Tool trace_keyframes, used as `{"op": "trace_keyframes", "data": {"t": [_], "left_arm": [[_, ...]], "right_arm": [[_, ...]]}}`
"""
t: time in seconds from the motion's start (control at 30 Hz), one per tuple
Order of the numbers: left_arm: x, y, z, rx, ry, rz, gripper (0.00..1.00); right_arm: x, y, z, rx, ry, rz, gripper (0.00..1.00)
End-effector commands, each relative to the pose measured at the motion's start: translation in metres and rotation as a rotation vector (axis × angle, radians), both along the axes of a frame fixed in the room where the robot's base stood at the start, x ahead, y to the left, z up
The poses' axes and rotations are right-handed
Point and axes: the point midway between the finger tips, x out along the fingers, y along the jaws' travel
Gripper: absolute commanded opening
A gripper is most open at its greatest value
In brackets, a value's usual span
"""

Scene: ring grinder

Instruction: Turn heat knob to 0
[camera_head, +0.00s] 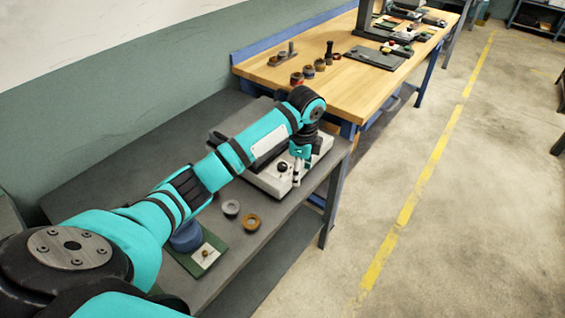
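A white machine (262,184) stands on the grey bench, partly hidden behind my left arm. A small round black knob (282,168) shows on its front. I cannot read any marking or tell the knob's setting. My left gripper (297,180) points down over the front of the machine, just right of this knob in the picture. It is too small to tell whether its fingers are open or shut, or whether they touch anything. My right gripper is not in view.
The grey bench (120,165) also bears a grey ring (231,207), a brass ring (251,221), a blue round item (186,238) and a green-edged board (208,254). A wooden workbench (345,93) with parts stands beyond. The floor (460,230) at right is clear.

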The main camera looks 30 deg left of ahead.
Motion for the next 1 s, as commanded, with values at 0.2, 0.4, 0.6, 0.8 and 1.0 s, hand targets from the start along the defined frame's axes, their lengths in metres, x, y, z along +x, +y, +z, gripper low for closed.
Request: {"op": "trace_keyframes", "data": {"t": [0.2, 0.4, 0.6, 0.8, 1.0], "left_arm": [[0.037, 0.065, 0.090, -0.009, 0.026, -0.057, 0.53], [0.042, 0.084, 0.119, -0.032, 0.032, -0.079, 0.53], [0.042, 0.085, 0.099, -0.033, 0.035, -0.080, 0.53], [0.041, 0.085, 0.057, -0.033, 0.035, -0.079, 0.53], [0.041, 0.085, 0.013, -0.032, 0.035, -0.079, 0.53]], "right_arm": [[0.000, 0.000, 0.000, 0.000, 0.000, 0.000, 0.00], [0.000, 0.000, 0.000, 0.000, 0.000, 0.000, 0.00], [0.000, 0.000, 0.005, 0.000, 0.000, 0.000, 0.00], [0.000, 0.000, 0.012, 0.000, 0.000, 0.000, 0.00], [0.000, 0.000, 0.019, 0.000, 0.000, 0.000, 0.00]]}}
